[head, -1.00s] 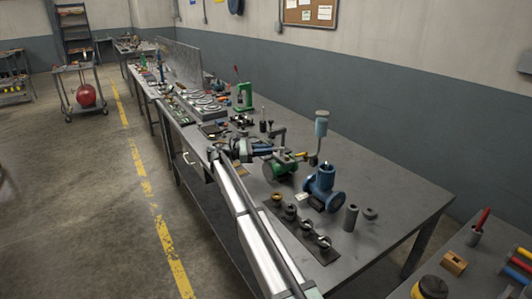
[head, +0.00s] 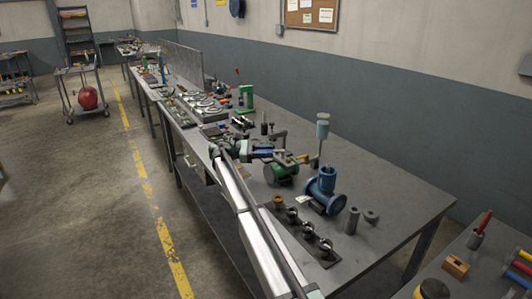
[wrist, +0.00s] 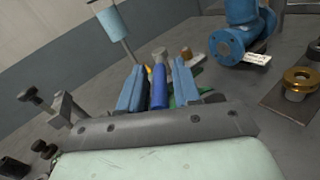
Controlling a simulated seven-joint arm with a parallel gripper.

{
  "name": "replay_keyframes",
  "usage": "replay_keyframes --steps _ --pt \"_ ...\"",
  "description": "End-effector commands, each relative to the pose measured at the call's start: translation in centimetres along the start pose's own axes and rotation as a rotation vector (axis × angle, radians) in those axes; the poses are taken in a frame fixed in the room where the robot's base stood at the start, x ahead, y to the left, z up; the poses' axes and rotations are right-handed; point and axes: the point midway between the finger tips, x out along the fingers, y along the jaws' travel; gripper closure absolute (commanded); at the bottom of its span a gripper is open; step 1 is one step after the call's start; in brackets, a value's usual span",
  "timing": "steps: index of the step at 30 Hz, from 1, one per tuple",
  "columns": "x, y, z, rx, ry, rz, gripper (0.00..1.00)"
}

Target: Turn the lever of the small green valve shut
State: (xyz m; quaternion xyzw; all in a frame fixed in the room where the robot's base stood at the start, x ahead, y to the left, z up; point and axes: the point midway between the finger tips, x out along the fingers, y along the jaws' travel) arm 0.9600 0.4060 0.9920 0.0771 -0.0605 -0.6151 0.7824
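The small green valve (head: 282,174) stands on the grey bench, left of a larger blue flanged valve (head: 326,190). My gripper (head: 280,154) is just above and behind the green valve's body. In the wrist view, my gripper's two blue fingers (wrist: 158,82) stand apart. A blue rounded bar (wrist: 158,88), which looks like the valve's lever sleeve, lies between them, with narrow gaps on both sides. Part of the green body (wrist: 178,100) shows behind the fingers. My gripper hides most of the valve in the wrist view, so the lever's angle is hard to tell.
The blue valve (wrist: 243,38) stands close to the right of my fingers in the wrist view. A dark plate (head: 318,255) with several round fittings lies at the bench's front. A light-blue cylinder on a thin stem (head: 322,130) stands behind. The bench's right end (head: 400,215) is clear.

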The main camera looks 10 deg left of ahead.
Motion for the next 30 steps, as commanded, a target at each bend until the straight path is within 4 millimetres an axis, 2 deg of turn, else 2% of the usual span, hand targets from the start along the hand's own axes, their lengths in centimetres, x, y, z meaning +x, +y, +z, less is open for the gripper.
replay_keyframes --steps 3,14,20,30 --pt "0.0 0.0 0.0 0.000 0.000 0.000 0.59" --pt "-0.5 0.1 0.0 0.000 0.000 0.000 0.59" --pt "-2.6 0.1 0.0 0.000 0.000 0.001 0.59" --pt "-7.1 0.1 0.0 0.000 0.000 0.001 0.59"
